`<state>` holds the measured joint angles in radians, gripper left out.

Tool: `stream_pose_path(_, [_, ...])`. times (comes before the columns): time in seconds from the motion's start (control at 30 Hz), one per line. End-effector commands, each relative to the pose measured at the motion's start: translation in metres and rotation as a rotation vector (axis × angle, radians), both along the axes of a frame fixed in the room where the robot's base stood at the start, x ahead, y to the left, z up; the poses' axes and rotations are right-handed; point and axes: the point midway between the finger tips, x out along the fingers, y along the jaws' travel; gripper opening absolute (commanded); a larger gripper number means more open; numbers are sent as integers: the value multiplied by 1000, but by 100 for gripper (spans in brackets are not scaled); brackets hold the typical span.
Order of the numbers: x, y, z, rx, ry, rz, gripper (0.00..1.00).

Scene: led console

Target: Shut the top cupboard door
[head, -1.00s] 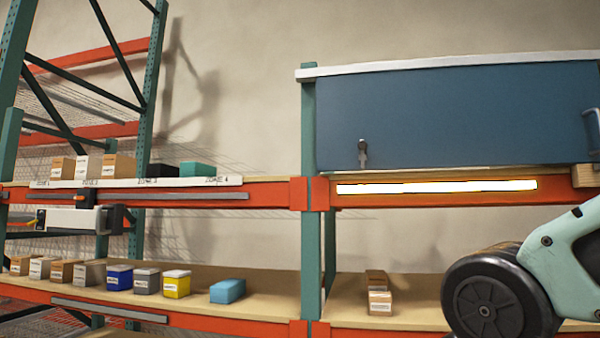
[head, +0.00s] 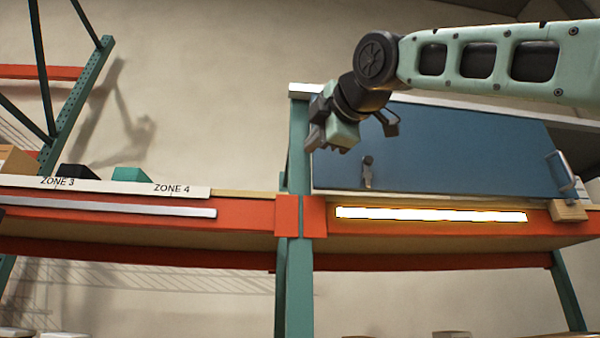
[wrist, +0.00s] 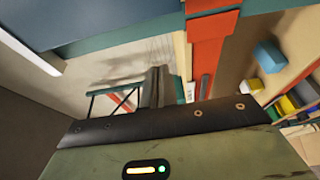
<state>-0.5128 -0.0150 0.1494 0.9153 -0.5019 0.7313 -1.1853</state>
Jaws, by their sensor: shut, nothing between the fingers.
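The top cupboard's blue door (head: 470,150) is at the right in the head view, above the orange shelf beam. A metal handle (head: 561,172) is near its right edge and a small latch (head: 367,172) is at its lower left. Its right edge slants, and a grey gap shows between it and the cupboard's white top, so it looks ajar. My gripper (head: 318,136) is in front of the cupboard's upper left corner and hides part of it. The fingers (wrist: 157,85) are together and empty in the wrist view. Whether they touch the cupboard I cannot tell.
A lit white strip (head: 430,215) runs along the orange beam under the door. A wooden block (head: 568,210) sits at the door's lower right. A green post (head: 298,260) stands left of the cupboard. Boxes lie on the shelf to the left.

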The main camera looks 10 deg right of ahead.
Motion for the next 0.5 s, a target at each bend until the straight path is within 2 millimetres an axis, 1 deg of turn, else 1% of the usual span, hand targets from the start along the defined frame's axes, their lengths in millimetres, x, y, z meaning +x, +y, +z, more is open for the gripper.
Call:
stream_pose_path(0.17, [28,10,2,-1,7,0,0])
stream_pose_path(0.5, [94,33,2,0,7,0,0])
